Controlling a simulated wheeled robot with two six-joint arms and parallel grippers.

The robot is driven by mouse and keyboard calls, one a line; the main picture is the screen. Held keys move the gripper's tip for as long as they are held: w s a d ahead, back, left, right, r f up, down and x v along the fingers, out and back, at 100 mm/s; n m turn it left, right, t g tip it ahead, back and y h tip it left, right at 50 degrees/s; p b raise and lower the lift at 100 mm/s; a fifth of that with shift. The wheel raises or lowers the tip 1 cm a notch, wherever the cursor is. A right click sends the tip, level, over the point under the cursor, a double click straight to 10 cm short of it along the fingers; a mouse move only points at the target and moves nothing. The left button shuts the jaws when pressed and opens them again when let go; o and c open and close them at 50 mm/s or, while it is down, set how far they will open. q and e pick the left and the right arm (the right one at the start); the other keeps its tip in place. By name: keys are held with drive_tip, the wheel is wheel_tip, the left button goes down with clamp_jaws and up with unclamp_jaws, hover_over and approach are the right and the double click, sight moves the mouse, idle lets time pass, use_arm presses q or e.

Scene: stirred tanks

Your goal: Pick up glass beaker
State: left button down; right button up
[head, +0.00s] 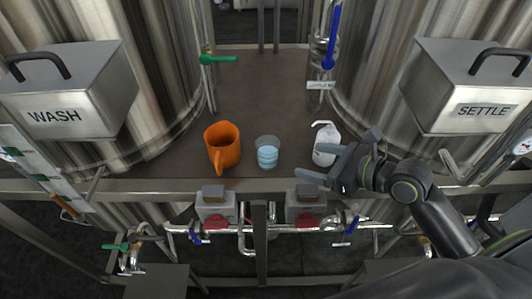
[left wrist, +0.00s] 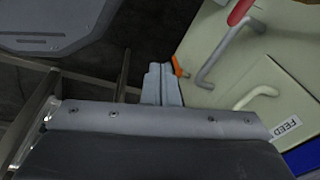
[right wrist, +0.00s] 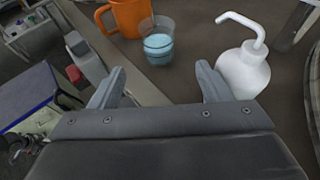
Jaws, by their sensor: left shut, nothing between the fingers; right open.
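The glass beaker (head: 267,155), clear with pale blue liquid, stands upright near the front edge of the grey deck, between an orange mug and a white wash bottle. In the right wrist view the beaker (right wrist: 158,48) stands beyond my fingertips, between their directions. My right gripper (head: 314,163) is open and empty, to the right of the beaker and apart from it. Its spread fingers also show in the right wrist view (right wrist: 160,78). My left gripper (left wrist: 160,72) is shut and empty in the left wrist view, away from the deck; the head view does not show it.
The orange mug (head: 223,146) stands close left of the beaker. The white wash bottle (head: 325,146) stands right of it, beside my right gripper. Steel tanks with WASH (head: 62,104) and SETTLE (head: 470,95) boxes flank the deck. The deck behind the beaker is clear.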

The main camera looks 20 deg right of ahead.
sight(264, 152)
drive_tip(key=x, duration=0.3)
drive_tip(key=shift+w+a, duration=0.1)
drive_tip(key=shift+a, duration=0.05)
drive_tip(key=x, duration=0.6)
drive_tip(key=shift+w+a+f, duration=0.15)
drive_tip(key=shift+w, duration=0.05)
drive_tip(key=shift+w+a+f, duration=0.3)
drive_tip(key=shift+w+a, duration=0.1)
drive_tip(key=shift+w, duration=0.05)
drive_tip(key=shift+p+x, duration=0.4)
drive_tip(key=shift+x, duration=1.95)
use_arm(q)
drive_tip(key=shift+s+d+r, duration=0.25)
drive_tip(key=shift+s+d, duration=0.05)
drive_tip(key=shift+s, duration=0.25)
use_arm(e)
drive_tip(key=shift+s+f, duration=0.2)
use_arm(q)
drive_tip(key=shift+d, duration=0.1)
use_arm(e)
drive_tip(key=c, duration=1.1)
drive_tip(key=shift+r, duration=0.1)
